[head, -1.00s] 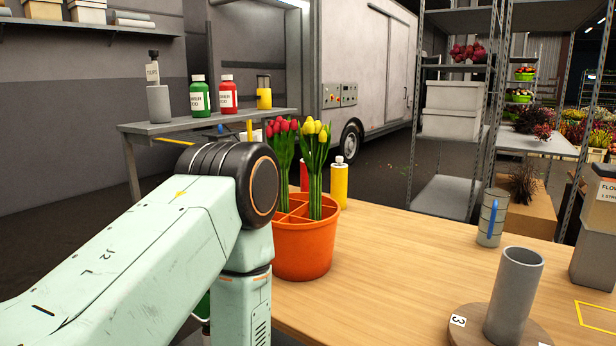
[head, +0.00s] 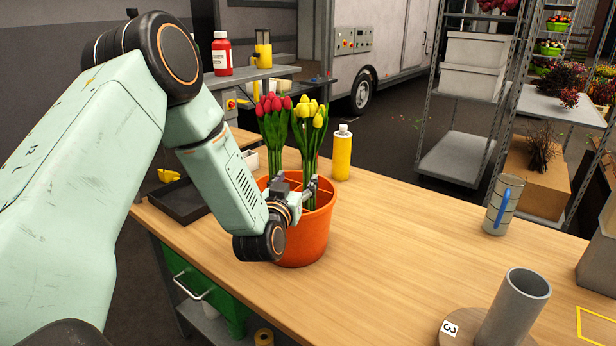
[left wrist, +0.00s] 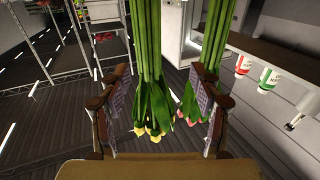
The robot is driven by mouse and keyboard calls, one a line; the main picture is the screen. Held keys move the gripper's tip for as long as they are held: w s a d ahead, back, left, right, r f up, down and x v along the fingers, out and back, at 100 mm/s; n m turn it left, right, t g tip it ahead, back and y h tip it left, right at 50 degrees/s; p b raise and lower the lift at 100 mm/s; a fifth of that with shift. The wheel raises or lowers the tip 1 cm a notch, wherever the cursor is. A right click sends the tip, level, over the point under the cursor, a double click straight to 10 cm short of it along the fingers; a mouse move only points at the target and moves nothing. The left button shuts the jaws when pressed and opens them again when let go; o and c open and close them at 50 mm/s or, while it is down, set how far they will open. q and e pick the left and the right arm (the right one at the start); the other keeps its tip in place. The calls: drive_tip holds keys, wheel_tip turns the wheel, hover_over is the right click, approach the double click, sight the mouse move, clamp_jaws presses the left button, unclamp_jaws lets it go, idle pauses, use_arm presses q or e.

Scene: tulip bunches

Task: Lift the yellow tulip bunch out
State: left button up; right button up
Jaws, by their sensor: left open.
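The yellow tulip bunch (head: 310,116) stands upright in the orange pot (head: 308,240), its lower stems hidden by the pot and gripper. The red tulip bunch (head: 273,122) stands just left of it. My left gripper (head: 297,191) is open at the pot's rim, around the lower stems. In the left wrist view, the yellow bunch's green stems (left wrist: 146,45) run between the two open fingers (left wrist: 160,105), with a gap on each side. The red bunch's stems (left wrist: 216,40) pass close by the right-hand finger there; whether they touch cannot be told. My right gripper is not in view.
A yellow bottle (head: 342,153) stands close behind the pot. A dark tray (head: 182,203) lies to the left. The table's middle right is clear.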

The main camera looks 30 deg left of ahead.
sight(306, 171)
use_arm(q)
drive_tip(key=shift+w+d+r, duration=0.2)
drive_tip(key=shift+w+d, duration=0.05)
drive_tip(key=shift+w, duration=0.3)
drive_tip(key=shift+w+d+r, duration=0.15)
drive_tip(key=shift+w+d, duration=0.1)
drive_tip(key=shift+w, duration=0.3)
drive_tip(key=x, duration=0.4)
drive_tip(key=shift+a+f, duration=0.2)
drive_tip(key=shift+a, duration=0.2)
drive_tip(key=shift+w, duration=0.3)
drive_tip(key=shift+w+d+r, duration=0.1)
drive_tip(key=shift+d+r, duration=0.05)
drive_tip(key=shift+d, duration=0.2)
drive_tip(key=shift+a, duration=0.35)
drive_tip(key=c, duration=0.4)
drive_tip(key=shift+d, duration=0.25)
drive_tip(key=c, duration=0.4)
drive_tip(key=shift+a, duration=0.2)
clamp_jaws()
